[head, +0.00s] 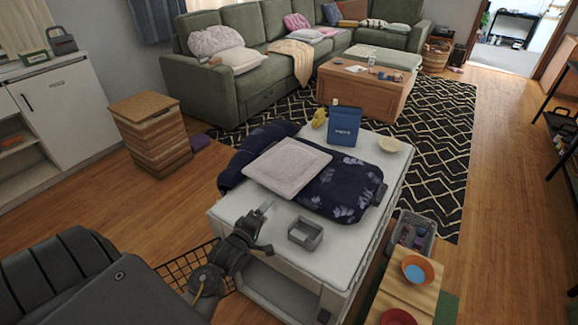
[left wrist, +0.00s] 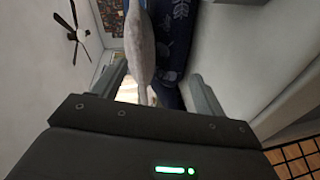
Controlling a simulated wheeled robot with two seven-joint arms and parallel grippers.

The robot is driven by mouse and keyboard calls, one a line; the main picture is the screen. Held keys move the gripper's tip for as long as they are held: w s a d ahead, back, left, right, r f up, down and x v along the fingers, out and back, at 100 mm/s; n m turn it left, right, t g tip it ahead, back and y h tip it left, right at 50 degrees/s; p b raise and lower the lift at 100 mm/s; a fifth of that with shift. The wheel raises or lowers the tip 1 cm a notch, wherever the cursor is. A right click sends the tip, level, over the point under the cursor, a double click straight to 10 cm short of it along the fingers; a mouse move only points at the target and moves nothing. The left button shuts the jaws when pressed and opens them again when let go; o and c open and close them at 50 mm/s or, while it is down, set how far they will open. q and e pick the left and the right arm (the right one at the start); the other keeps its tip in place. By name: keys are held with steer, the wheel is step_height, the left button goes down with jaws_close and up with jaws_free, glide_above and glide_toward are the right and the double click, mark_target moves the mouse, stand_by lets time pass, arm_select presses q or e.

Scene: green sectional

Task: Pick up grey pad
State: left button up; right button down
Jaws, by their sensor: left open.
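The grey pad (head: 287,167) is a flat, light square cushion. It lies on a dark blue patterned cloth (head: 345,190) on the white table (head: 300,235). My left gripper (head: 266,227) is at the table's near left edge, in front of the pad and apart from it. In the left wrist view, its two fingers (left wrist: 158,88) are spread apart. The pad (left wrist: 140,45) shows edge-on ahead, in line with the gap between them, beside the blue cloth (left wrist: 178,45). My right gripper is not in view.
A small grey open box (head: 305,234) stands on the table right of my left gripper. A blue box (head: 344,126), a yellow item (head: 319,118) and a cream bowl (head: 390,144) stand at the far end.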

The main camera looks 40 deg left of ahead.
mark_target(275, 181)
arm_select(q)
steer(key=w+a+n, duration=0.1)
steer(key=w, duration=0.1)
steer(key=w+a+r+n+t, duration=0.1)
steer(key=w, duration=0.1)
steer(key=w+a+n, duration=0.1)
steer(key=w, duration=0.2)
steer(key=shift+r+t+y, duration=0.3)
steer(key=shift+r+t, duration=0.05)
steer(key=shift+t, duration=0.05)
steer(key=w, duration=0.2)
steer(key=w+a+p, duration=0.1)
steer(key=w, duration=0.1)
steer(key=shift+w+r, duration=0.1)
steer(key=shift+w, duration=0.15)
steer(key=c, duration=0.8)
